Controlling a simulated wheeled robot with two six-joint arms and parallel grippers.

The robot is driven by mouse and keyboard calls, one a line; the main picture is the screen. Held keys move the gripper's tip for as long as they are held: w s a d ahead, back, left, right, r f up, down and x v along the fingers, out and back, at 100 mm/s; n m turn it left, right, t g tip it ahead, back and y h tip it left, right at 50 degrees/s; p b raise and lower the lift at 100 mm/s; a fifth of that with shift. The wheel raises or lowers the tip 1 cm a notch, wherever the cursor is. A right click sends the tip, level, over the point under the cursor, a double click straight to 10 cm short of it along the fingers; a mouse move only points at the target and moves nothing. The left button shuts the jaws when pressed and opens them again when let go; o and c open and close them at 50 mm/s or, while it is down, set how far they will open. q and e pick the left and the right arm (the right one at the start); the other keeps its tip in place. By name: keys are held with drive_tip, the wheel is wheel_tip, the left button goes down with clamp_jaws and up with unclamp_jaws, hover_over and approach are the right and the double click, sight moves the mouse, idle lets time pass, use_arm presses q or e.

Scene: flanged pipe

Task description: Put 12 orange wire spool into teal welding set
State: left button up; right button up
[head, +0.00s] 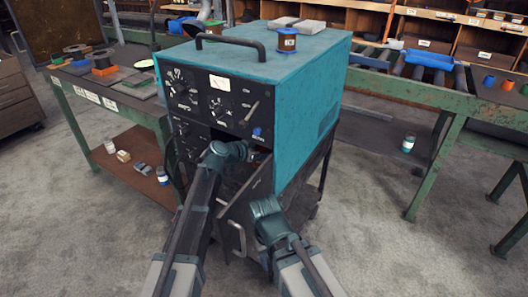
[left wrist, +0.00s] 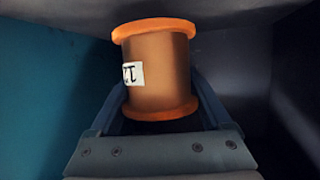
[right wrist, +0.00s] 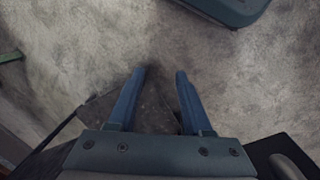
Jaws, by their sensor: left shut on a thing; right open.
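The teal welding set (head: 290,75) stands in the middle of the head view. Its lower front compartment is open, with a dark door (head: 240,215) swung outward. My left gripper (left wrist: 157,98) is shut on the orange wire spool (left wrist: 158,62), which has orange flanges, brown wire and a white label that reads like 12 turned over. In the left wrist view the spool is upright between the fingers, inside a dark-walled space with a teal wall at left. The head view mostly hides this spool. My right gripper (right wrist: 160,75) is open and empty beside the door, above the floor.
Another spool with blue flanges (head: 287,40) and grey blocks sit on top of the welding set. A green bench (head: 85,95) with spools is at left. A roller bench with a blue tray (head: 430,59) is at right. Grey floor is free in front.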

use_arm(q)
drive_tip(key=shift+w+f+b, duration=0.1)
drive_tip(key=shift+f+b, duration=0.85)
drive_tip(key=shift+b, duration=0.05)
idle(0.7)
drive_tip(key=o, duration=1.4)
drive_tip(key=shift+c, duration=0.2)
drive_tip(key=s+f+p+v, duration=0.1)
drive_tip(key=f+p+v, duration=0.1)
drive_tip(key=v, duration=1)
drive_tip(key=s+f+p+v, duration=0.1)
drive_tip(key=s+p+v, duration=0.1)
drive_tip(key=v, duration=1)
drive_tip(key=shift+s+d+f+p, duration=0.2)
drive_tip(key=shift+s+f+p, duration=0.15)
drive_tip(key=shift+p, duration=0.3)
